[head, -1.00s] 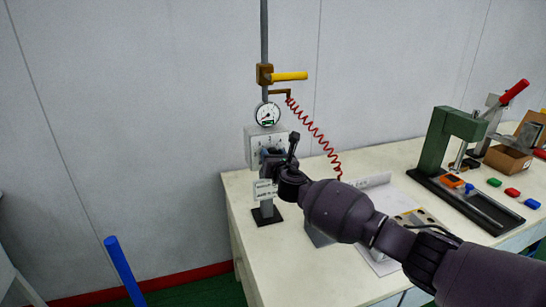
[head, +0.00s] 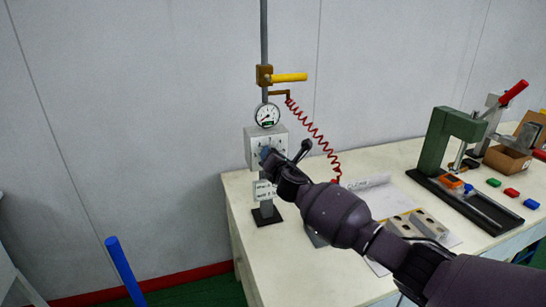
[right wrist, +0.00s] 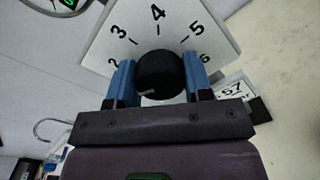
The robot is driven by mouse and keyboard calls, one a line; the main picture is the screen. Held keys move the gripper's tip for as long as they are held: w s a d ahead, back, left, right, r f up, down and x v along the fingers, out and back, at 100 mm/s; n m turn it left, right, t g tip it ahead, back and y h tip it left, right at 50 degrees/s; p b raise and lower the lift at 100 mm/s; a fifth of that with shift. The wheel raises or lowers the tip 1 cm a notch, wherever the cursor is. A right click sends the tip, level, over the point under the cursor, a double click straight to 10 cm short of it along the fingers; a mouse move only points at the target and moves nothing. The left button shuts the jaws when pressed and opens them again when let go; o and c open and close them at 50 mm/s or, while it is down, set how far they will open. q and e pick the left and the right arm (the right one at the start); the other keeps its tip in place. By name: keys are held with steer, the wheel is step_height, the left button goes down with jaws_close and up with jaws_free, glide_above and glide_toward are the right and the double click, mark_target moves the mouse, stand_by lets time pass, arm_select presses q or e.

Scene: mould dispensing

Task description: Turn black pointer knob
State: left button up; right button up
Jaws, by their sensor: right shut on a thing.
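The black pointer knob (right wrist: 160,75) sits on a pale dial plate (right wrist: 160,32) with numbers around it, of which 3, 4 and 5 read clearly in the right wrist view. My right gripper (right wrist: 160,82) has its two blue fingers on either side of the knob and is shut on it. A small pale mark shows on the knob's lower part. In the head view the grey dial box (head: 252,144) stands on a post, and my right gripper (head: 266,155) hides the knob there. My left gripper is not in view.
A round gauge (head: 267,115) sits just above the box, with a yellow-handled valve (head: 288,77) and red coiled hose (head: 318,135) above. A white label (head: 264,191) hangs below. A green press (head: 445,145) stands right on the pale table (head: 238,205).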

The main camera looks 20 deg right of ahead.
steer(key=m, duration=0.5)
steer(key=shift+m, duration=0.3)
steer(key=m, duration=0.4)
steer(key=shift+p, duration=0.3)
steer(key=m, duration=0.5)
steer(key=shift+m+y+p, duration=0.3)
steer(key=shift+p, duration=0.05)
steer(key=m, duration=0.3)
steer(key=shift+m+p, duration=0.3)
steer(key=m, duration=0.3)
steer(key=shift+p, duration=0.35)
steer(key=m, duration=0.5)
steer(key=shift+y+p, duration=0.3)
steer(key=shift+p, duration=0.1)
steer(key=shift+m, duration=1)
steer(key=shift+f+m, duration=0.1)
steer(key=shift+m, duration=0.3)
